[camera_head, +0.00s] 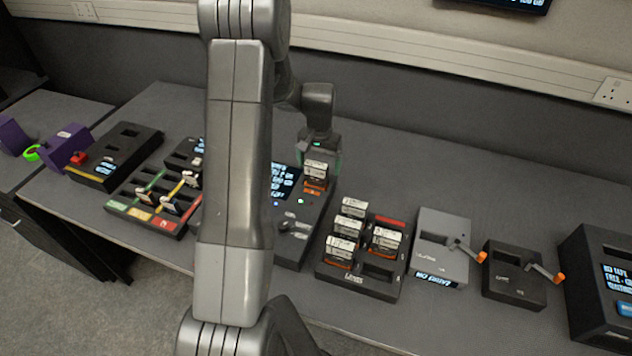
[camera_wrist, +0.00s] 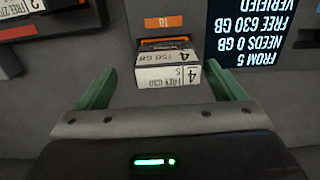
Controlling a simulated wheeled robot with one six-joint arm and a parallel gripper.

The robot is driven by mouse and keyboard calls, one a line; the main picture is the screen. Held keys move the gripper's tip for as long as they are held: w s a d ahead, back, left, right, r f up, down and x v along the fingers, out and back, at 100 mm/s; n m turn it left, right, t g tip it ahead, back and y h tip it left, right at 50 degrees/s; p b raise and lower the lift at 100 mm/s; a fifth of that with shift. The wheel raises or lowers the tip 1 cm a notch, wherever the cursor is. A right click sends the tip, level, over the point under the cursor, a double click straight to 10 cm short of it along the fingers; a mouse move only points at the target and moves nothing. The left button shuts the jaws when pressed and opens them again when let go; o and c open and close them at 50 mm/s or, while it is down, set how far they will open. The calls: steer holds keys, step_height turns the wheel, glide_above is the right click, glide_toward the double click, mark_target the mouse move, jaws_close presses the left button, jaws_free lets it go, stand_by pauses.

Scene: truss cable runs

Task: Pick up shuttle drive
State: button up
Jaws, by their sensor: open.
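A drive with a white label (camera_wrist: 168,68) and an orange edge stands in a slot of a dark console, beside the slot's orange tag. Its label shows a 4 and "150 GB". The same drive shows in the head view (camera_head: 316,169), at the console's back right. I cannot tell for certain that it is the shuttle drive. My gripper (camera_wrist: 160,84) is open, with a green finger on each side of the drive and gaps between. In the head view my gripper (camera_head: 319,158) is right above and around the drive.
The console (camera_head: 318,213) has a lit screen (camera_wrist: 262,22). To its right, a dark rack (camera_head: 362,276) holds several similar drives. Further right stand a grey box (camera_head: 442,232) and a black box (camera_head: 513,284) with orange-tipped levers. My arm hides part of the table.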

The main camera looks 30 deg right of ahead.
mark_target(316, 174)
steer(key=f, duration=0.1)
steer(key=f+b, duration=0.1)
steer(key=f, duration=0.1)
steer(key=f+b, duration=0.1)
steer(key=f, duration=0.1)
steer(key=shift+w+a+f, duration=0.2)
steer(key=shift+w+a, duration=0.1)
steer(key=shift+r, duration=0.1)
steer(key=c, duration=1.3)
